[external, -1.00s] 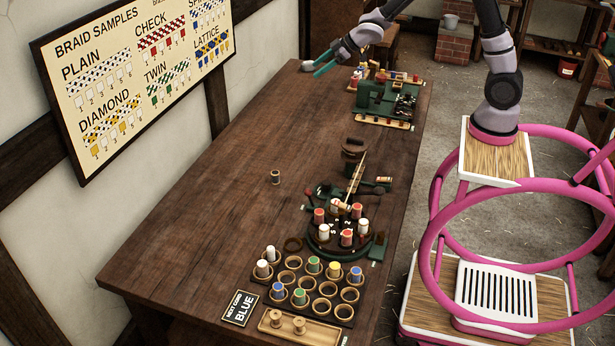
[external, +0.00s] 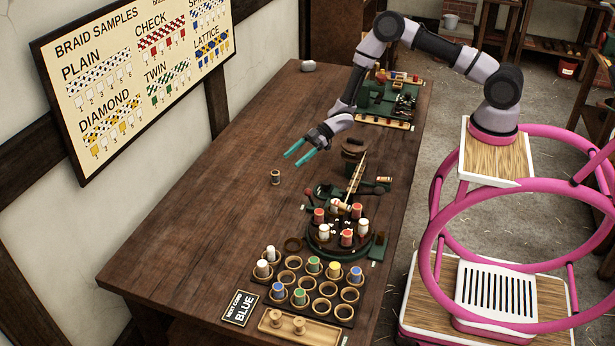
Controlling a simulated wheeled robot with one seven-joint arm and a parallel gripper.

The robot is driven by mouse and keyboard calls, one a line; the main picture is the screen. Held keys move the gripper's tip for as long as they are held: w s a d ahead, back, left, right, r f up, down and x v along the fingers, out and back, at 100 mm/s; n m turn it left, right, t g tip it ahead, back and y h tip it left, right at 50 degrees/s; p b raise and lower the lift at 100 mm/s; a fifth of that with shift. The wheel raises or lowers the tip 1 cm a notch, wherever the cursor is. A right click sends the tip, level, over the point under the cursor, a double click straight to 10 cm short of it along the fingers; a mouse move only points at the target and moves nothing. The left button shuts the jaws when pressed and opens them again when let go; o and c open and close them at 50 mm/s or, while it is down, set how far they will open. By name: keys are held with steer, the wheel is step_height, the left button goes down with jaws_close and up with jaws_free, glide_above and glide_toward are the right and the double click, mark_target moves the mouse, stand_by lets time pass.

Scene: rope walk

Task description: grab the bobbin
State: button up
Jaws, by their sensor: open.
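A small brown bobbin (external: 275,177) stands upright and alone on the bare middle of the wooden table (external: 200,200). My gripper (external: 296,157) has teal fingers, spread open with nothing between them. It is above the table, up and a little to the right of the standing bobbin in the picture, and apart from it. Other bobbins, with red and white thread, stand on a round green braiding stand (external: 345,247). A dark rack (external: 337,309) at the near end holds several bobbins with white, green, yellow and blue thread.
A wooden tray (external: 270,327) with two bare spools and a sign reading "NEXT CORD BLUE" (external: 240,307) lie at the near edge. A green machine (external: 377,96) stands at the far right. The table's left half is clear.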

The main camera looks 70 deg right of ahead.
mark_target(277, 171)
steer(key=x, duration=0.8)
steer(key=shift+w, duration=0.15)
jaws_close()
